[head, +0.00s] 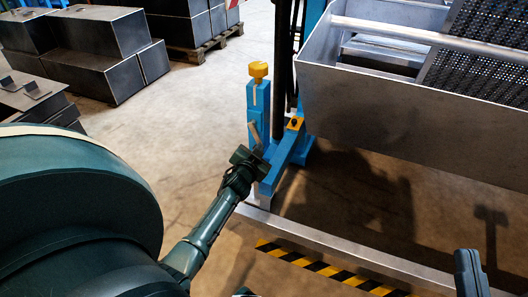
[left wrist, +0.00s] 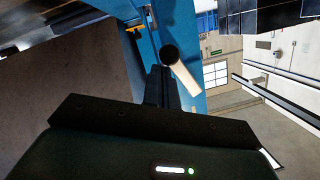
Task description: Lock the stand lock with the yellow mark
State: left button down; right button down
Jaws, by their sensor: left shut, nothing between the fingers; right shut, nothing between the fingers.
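A blue stand post (head: 258,100) with a yellow knob (head: 258,71) on top rises beside the large metal box. A pale lever (head: 255,132) stands tilted at its lower front. A yellow mark (head: 295,123) sits on the blue base to the right. My left gripper (head: 247,157) is shut and empty, just below the lever. In the left wrist view the lever (left wrist: 185,78), with a dark round end, is close to the shut fingers (left wrist: 158,87); I cannot tell whether they touch. My right gripper (head: 469,265) is shut and empty at bottom right, away from the stand.
A large grey metal box (head: 400,120) with a perforated panel (head: 480,55) stands at the right. A pale rail (head: 330,245) and a black-yellow strip (head: 320,268) run along the floor. Grey metal boxes (head: 100,50) stand at back left. The floor left of the post is clear.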

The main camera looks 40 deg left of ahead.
pick_arm(q)
jog(key=shift+s+a+f, duration=0.25)
jog(key=shift+a+f, duration=0.45)
jog(key=shift+a, duration=0.3)
pick_arm(e)
jog(key=shift+w+r, duration=0.15)
jog(key=shift+r, duration=0.05)
pick_arm(q)
jog(key=shift+a, duration=0.1)
jog(key=shift+f, duration=0.1)
pick_arm(e)
jog(key=shift+f, duration=0.15)
jog(key=shift+d, duration=0.1)
